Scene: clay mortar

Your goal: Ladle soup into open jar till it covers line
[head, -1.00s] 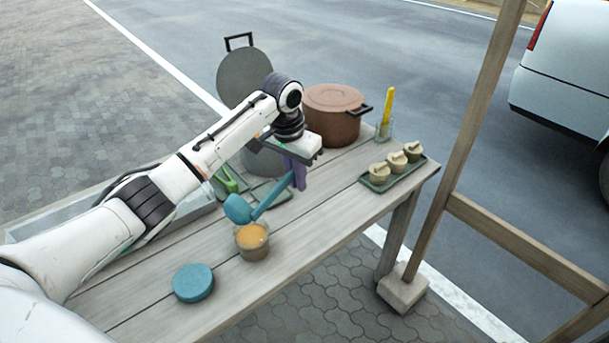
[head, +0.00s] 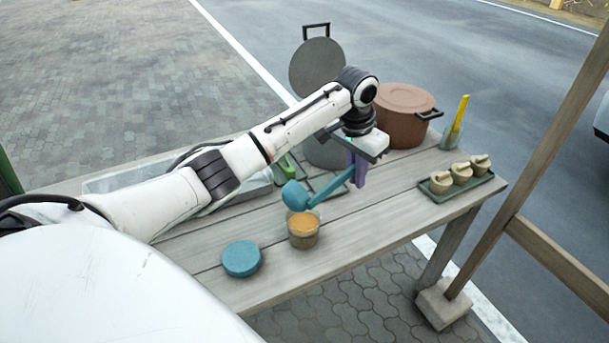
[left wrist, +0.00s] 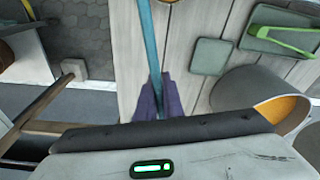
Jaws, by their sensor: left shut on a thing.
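The open jar (head: 303,240) stands on the wooden table in the head view, with orange soup (head: 303,223) inside. A fill line cannot be made out. My left gripper (head: 357,172) is shut on the handle of the teal ladle (head: 333,187). The ladle's bowl (head: 295,195) is tilted above the jar's back rim; I cannot tell whether it touches or holds soup. In the left wrist view the purple fingers (left wrist: 158,98) clasp the handle (left wrist: 150,45). The grey soup pot (head: 325,152) stands behind my arm, and orange soup (left wrist: 283,112) shows in it in the wrist view.
A teal lid (head: 241,259) lies left of the jar. A brown lidded pot (head: 403,112), a yellow-handled utensil (head: 460,112) in a glass and a tray (head: 460,193) with three small jars are at right. Green tongs (left wrist: 285,42) lie near the soup pot. The table's front edge is close.

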